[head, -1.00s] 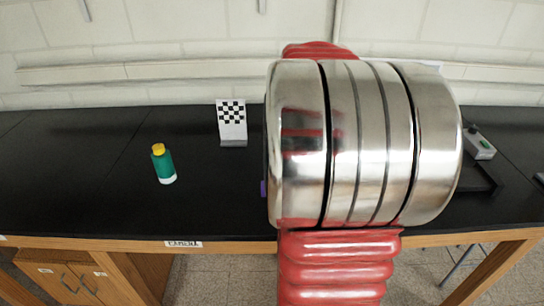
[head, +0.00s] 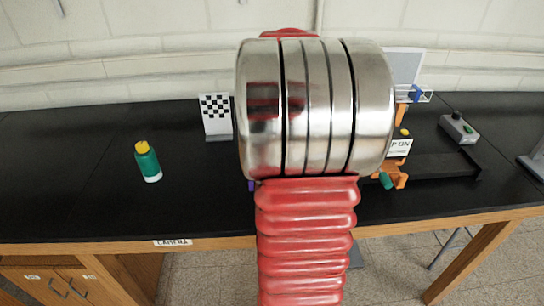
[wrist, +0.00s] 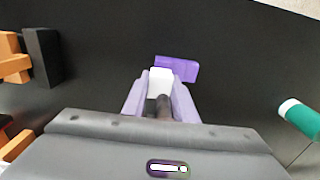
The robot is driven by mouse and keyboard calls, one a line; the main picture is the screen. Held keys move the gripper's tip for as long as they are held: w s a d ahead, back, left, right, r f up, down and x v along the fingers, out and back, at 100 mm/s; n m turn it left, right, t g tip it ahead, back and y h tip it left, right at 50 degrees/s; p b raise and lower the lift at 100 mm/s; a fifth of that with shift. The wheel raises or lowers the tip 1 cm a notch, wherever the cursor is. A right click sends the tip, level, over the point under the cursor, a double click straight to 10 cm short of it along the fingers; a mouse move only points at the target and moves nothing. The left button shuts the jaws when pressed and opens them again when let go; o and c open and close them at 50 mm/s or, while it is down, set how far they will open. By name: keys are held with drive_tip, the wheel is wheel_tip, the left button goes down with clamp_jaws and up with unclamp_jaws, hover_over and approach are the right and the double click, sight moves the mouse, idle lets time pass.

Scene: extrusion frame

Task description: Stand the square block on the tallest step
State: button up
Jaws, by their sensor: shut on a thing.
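My gripper (wrist: 160,92) has two pale purple fingers in the wrist view, shut on a white block (wrist: 160,76). A darker purple piece (wrist: 178,68) shows just beyond the fingertips; I cannot tell whether it is joined to the white block. I cannot tell for sure that the white block is the square block. In the head view my arm hides the gripper, and only a small purple bit (head: 251,186) shows beside it. Orange parts (wrist: 14,58) and an upright black block (wrist: 40,57) stand left in the wrist view. I cannot make out any steps clearly.
A green bottle with a yellow cap (head: 147,162) and a checkerboard card (head: 217,116) stand left on the black bench (head: 70,180). An orange fixture (head: 400,180) with a sign and a grey control box (head: 459,128) are on the right. The left bench is mostly clear.

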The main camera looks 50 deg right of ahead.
drive_tip(key=shift+f, duration=0.65)
drive_tip(key=o, duration=1.1)
drive_tip(key=shift+r, duration=0.1)
wheel_tip(320, 180, up, 13)
drive_tip(key=shift+r, duration=0.1)
idle(0.9)
